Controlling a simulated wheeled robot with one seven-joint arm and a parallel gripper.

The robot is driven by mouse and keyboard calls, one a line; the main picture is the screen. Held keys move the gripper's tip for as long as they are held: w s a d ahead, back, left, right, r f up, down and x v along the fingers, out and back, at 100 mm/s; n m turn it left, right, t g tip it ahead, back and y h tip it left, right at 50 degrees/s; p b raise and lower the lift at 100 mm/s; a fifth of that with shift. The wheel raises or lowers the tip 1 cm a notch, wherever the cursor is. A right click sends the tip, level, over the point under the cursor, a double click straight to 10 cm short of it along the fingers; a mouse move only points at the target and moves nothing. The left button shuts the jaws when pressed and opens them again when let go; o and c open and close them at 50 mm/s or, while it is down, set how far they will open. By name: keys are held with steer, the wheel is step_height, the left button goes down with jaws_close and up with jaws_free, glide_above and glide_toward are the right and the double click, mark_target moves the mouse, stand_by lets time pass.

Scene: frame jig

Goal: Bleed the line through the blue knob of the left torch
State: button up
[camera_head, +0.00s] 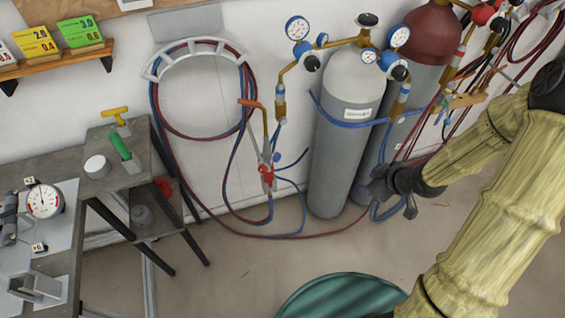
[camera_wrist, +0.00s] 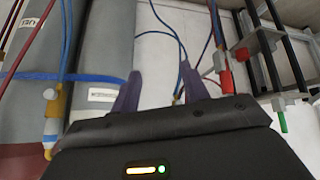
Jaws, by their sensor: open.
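The left torch (camera_head: 265,150) hangs by the wall, left of the grey cylinder, with an orange tip at its top. It has a small blue knob (camera_head: 277,157) on its right side and a red knob (camera_head: 266,172) just below. My gripper (camera_head: 393,192) is open and empty, low in front of the cylinders, well to the right of the torch and apart from it. In the wrist view its fingers (camera_wrist: 160,75) stand apart over a pale background. I cannot tell the blue knob there.
A grey cylinder (camera_head: 345,130) with gauges and a red-topped one (camera_head: 435,35) stand between gripper and torch or close by. Loose hoses (camera_head: 270,236) cross the floor. A small cart (camera_head: 135,175) stands left. A green round object (camera_head: 340,297) is in the foreground.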

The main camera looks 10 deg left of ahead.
mark_target(276, 157)
steer(key=s+a+r+n+y+b, duration=0.1)
steer(key=s+a+n+y+b, duration=0.1)
steer(key=a+n+y, duration=0.5)
steer(key=s+y, duration=0.1)
steer(key=y, duration=0.4)
steer(key=shift+s+a+r+g+b, duration=0.2)
steer(key=shift+a+r+g+b, duration=0.05)
steer(key=shift+g+b, duration=0.15)
steer(key=p+x, duration=0.2)
steer(key=x, duration=1.5)
steer(key=shift+a+r, duration=0.25)
steer(key=shift+r, duration=0.05)
steer(key=c, duration=1)
